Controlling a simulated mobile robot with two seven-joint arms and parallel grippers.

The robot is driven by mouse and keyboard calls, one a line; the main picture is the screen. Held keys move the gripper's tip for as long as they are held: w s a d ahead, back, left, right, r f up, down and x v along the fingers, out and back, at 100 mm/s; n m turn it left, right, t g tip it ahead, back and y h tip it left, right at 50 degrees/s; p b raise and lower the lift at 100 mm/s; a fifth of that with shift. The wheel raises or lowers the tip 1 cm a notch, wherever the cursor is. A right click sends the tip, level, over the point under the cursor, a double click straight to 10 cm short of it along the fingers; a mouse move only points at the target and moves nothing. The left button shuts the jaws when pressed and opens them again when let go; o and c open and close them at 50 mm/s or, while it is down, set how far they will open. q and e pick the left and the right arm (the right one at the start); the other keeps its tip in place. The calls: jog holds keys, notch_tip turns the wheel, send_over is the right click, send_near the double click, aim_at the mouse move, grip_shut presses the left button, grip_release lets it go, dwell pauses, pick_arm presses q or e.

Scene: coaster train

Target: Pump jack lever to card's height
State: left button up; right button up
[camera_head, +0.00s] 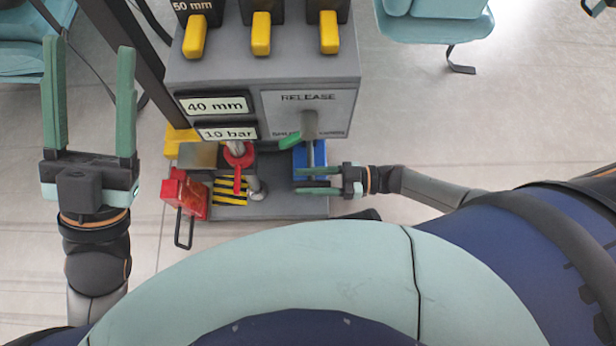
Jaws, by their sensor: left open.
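A grey console (264,72) stands in the middle. Its dark-framed cards read "40 mm" (215,105) and "10 bar" (229,133). A panel marked RELEASE (338,98) carries a grey lever (309,122) with a green piece (290,140) beside it. Below, at a blue part (301,156), a grey upright bar meets my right gripper (318,181). Its two green fingers point left; whether they grip the bar cannot be made out. Which bar is the jack lever is unclear. My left gripper (90,100) is open and empty, left of the console, fingers pointing up the picture.
Three yellow handles (261,34) line the console top. A red valve (238,155), yellow-black striped plate (231,192) and red box (187,194) with a black handle sit on the base. Teal seats (434,26) stand at the upper corners. The floor at right is free.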

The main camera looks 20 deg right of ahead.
jog(key=shift+o, duration=0.6)
jog(key=v, duration=1.2)
jog(key=shift+d, duration=0.3)
jog(key=shift+r, duration=0.1)
